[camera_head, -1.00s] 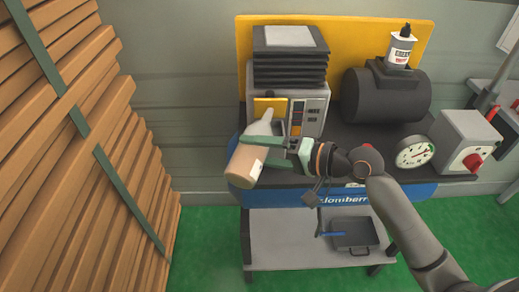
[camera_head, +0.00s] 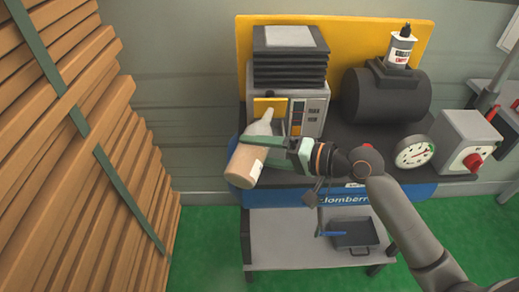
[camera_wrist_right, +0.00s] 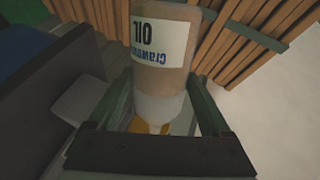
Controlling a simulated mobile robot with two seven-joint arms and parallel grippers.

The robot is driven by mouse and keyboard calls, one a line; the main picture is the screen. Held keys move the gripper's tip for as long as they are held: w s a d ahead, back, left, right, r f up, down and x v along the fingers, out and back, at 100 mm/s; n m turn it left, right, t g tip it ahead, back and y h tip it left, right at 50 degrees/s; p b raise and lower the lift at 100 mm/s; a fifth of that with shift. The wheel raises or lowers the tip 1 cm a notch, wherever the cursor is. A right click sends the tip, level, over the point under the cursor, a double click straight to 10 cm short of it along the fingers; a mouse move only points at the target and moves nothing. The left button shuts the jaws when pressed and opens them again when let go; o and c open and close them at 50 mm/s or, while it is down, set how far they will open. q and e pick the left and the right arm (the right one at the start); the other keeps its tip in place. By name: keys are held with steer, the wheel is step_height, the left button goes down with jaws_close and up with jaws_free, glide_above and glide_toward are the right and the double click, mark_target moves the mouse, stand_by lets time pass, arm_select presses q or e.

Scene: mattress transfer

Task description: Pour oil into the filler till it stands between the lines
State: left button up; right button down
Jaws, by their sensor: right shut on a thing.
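The oil bottle (camera_head: 243,169), with tan contents, a white label and a pale narrow spout, is tilted, its spout pointing away toward the machine. My right gripper (camera_head: 275,150) is shut around it; in the right wrist view the bottle (camera_wrist_right: 170,65) sits between the fingers (camera_wrist_right: 163,105), its label upside down. The spout tip is beside the yellow flap (camera_head: 270,105) on the machine's front; the filler opening is hidden. The level gauge (camera_head: 297,118) is a narrow upright strip beside marked lines; its exact level is too small to read. My left gripper is out of view.
The machine (camera_head: 290,70) stands on a dark bench, with a black cylinder (camera_head: 387,97), a small bottle (camera_head: 401,46), a dial (camera_head: 415,152) and a red-knob box (camera_head: 465,140) to the right. A black tray (camera_head: 355,235) lies on the lower shelf. Stacked planks (camera_head: 70,170) stand left.

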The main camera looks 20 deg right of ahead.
stand_by(0.5)
steer(key=s+d+n+g+y, duration=0.1)
steer(key=s+d, duration=0.4)
steer(key=s, duration=0.2)
steer(key=shift+m+t+h, duration=0.4)
steer(key=shift+m, duration=0.3)
steer(key=w+a, duration=0.1)
steer(key=w, duration=0.1)
steer(key=w+a+p, duration=0.1)
steer(key=w+a, duration=0.3)
steer(key=w, duration=0.1)
steer(key=shift+r+p, duration=0.35)
stand_by(1.0)
steer(key=r+p, duration=0.1)
steer(key=p, duration=0.2)
steer(key=shift+p, duration=0.3)
steer(key=shift+a, duration=0.1)
steer(key=shift+f, duration=0.2)
